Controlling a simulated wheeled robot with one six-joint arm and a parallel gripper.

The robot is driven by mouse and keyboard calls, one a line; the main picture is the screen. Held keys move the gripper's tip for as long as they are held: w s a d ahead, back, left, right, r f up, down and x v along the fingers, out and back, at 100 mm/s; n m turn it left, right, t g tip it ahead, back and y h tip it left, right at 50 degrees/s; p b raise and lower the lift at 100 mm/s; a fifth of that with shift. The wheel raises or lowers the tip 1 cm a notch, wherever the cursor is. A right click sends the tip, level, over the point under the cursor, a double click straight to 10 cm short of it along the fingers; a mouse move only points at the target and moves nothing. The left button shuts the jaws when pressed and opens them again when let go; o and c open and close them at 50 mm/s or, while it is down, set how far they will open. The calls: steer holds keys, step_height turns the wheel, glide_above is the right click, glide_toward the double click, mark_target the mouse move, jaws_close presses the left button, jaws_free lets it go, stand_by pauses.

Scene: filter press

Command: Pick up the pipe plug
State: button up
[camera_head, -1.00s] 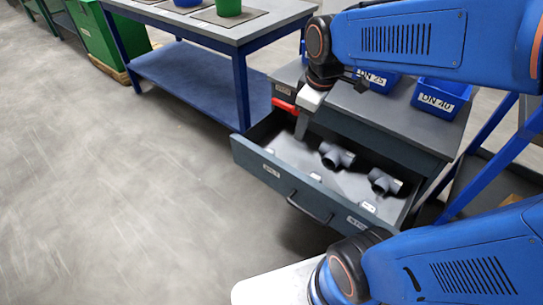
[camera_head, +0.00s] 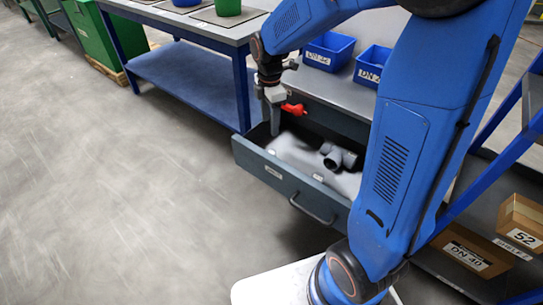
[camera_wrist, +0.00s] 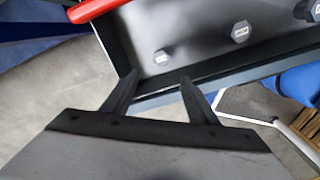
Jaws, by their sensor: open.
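Small grey hexagonal pieces with white labels, which look like pipe plugs, stand in a row in the open drawer (camera_head: 265,172). In the wrist view the nearest plug (camera_wrist: 162,57) is just beyond the gap between my fingertips. A second plug (camera_wrist: 240,31) is to its right and a third (camera_wrist: 310,10) is at the right edge. My gripper (camera_head: 275,131) points down over the drawer's left end. In the wrist view my gripper (camera_wrist: 158,78) is open, with nothing between its fingers. The right part of the drawer is hidden behind my arm in the head view.
A grey pipe fitting (camera_head: 338,157) lies in the drawer. A red part (camera_head: 294,109) is beside my gripper at the cabinet front. Blue bins (camera_head: 327,52) stand on the cabinet top. A blue-framed table (camera_head: 190,75) is left. Open floor (camera_head: 120,210) lies in front.

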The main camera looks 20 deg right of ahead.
glide_toward(271, 152)
step_height(271, 152, down, 6)
steer(key=shift+a+r, duration=0.15)
steer(key=shift+r, duration=0.1)
steer(key=shift+s+d+f, duration=0.1)
steer(key=shift+f, duration=1.2)
steer(key=shift+d+f, duration=0.1)
steer(key=shift+f, duration=1.2)
steer(key=c, duration=1.1)
